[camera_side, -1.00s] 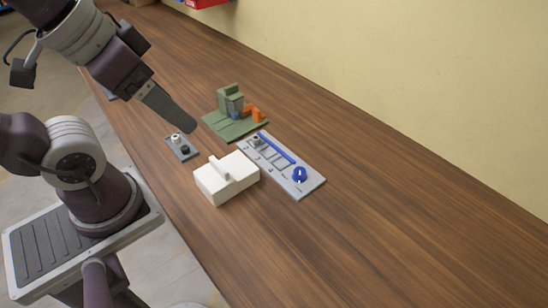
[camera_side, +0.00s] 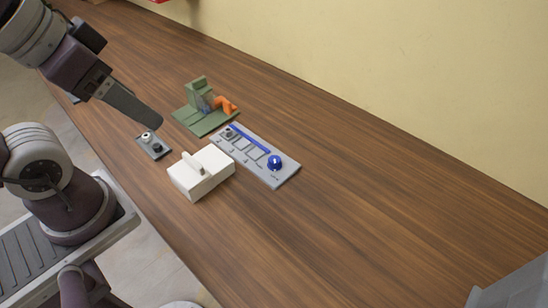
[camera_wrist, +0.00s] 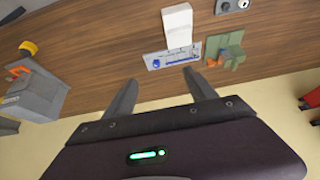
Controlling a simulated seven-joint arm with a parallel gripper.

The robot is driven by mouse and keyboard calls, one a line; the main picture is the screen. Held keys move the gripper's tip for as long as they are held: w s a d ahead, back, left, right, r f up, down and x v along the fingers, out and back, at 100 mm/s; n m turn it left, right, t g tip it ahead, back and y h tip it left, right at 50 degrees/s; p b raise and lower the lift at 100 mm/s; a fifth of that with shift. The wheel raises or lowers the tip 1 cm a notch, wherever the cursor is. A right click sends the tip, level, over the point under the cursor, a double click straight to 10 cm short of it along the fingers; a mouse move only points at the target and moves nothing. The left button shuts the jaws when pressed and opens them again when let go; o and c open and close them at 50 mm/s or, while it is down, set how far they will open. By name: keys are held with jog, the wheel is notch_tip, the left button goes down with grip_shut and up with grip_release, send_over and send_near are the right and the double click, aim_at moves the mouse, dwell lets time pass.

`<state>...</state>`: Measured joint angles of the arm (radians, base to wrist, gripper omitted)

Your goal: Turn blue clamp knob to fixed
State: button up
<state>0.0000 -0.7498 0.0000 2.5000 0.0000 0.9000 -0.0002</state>
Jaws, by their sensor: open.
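The blue clamp knob (camera_side: 275,162) sits at the near right end of a grey panel (camera_side: 289,174) that has a blue bar and several square outlines. The knob also shows small in the wrist view (camera_wrist: 156,63), at the left end of the panel (camera_wrist: 185,58). My gripper (camera_side: 160,124) is above the table at the left in the side view, apart from the knob and the panel. In the wrist view its two fingers (camera_wrist: 158,84) are spread with nothing between them. The knob's exact marking is too small to read.
A white box with a handle (camera_side: 203,184) stands beside the panel. A green fixture with an orange part (camera_side: 199,121) stands behind it. A small grey plate with two knobs (camera_side: 154,152) lies left. A grey machine (camera_wrist: 38,95) is at the wrist view's left. The table's right side is mostly clear.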

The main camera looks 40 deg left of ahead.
jog(key=w, duration=0.3)
jog(key=w+n+g, duration=0.1)
jog(key=w, duration=0.1)
jog(key=w+n, duration=0.1)
jog(key=w, duration=0.2)
jog(key=shift+w+d+f+g, duration=0.1)
jog(key=shift+w+f+g, duration=0.2)
jog(key=shift+w, duration=0.05)
jog(key=shift+c, duration=1)
jog(key=n+g, duration=0.4)
jog(key=n, duration=0.2)
send_over(275, 159)
notch_tip(275, 159, down, 19)
jog(key=shift+n, duration=0.5)
notch_tip(275, 159, down, 9)
jog(key=shift+r, duration=0.1)
jog(key=shift+f, duration=0.55)
grip_shut()
